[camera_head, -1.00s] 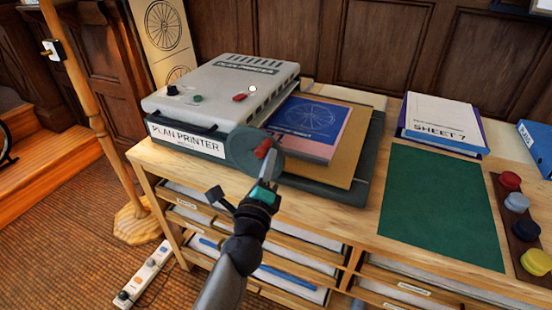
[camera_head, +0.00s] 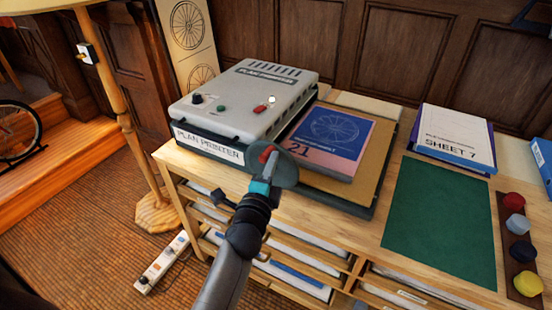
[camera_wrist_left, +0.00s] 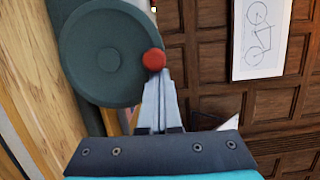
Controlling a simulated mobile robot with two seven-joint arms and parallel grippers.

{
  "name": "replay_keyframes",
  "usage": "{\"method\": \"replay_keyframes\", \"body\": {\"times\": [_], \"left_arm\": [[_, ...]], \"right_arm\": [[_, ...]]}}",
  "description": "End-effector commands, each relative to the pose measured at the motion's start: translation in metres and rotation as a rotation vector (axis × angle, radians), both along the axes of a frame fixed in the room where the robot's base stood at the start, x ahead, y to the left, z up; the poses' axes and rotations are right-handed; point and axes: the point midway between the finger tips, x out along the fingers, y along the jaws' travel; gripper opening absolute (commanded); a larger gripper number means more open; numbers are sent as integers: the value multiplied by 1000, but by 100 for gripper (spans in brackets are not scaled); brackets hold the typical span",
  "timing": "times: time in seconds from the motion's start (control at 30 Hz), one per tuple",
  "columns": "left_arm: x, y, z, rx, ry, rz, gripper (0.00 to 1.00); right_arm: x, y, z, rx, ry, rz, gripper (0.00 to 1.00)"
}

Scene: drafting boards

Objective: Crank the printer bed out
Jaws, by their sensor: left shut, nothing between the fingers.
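The plan printer (camera_head: 240,100) is a pale grey box on a wooden cabinet. Its dark grey bed (camera_head: 362,209) sticks out to the right, bearing a brown board and a blue and pink sheet marked 21 (camera_head: 330,140). A round grey crank disc (camera_head: 286,172) with a red knob (camera_head: 266,153) sits at the front. My left gripper (camera_head: 266,170) is at the knob, partly covering the disc. In the left wrist view, its shut, empty fingers (camera_wrist_left: 157,88) point at the red knob (camera_wrist_left: 154,59); tips overlap or touch its lower edge, and I cannot tell which. My right gripper is out of view.
A green mat (camera_head: 440,222) and a SHEET 7 stack (camera_head: 455,138) lie right of the bed, with coloured knobs (camera_head: 517,225) beyond. A lamp pole (camera_head: 125,120) stands left. A power strip (camera_head: 162,262) lies on the floor.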

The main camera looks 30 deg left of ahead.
Motion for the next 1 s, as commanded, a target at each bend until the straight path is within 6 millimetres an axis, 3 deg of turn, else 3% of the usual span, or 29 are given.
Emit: {"method": "replay_keyframes", "body": {"times": [0.67,0.83,1.0], "left_arm": [[0,2,2,2,-1,0,0],[0,2,15,4,-1,0,0],[0,2,43,5,-2,-2,0]], "right_arm": [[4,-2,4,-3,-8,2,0],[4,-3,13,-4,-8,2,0],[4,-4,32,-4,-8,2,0]]}}
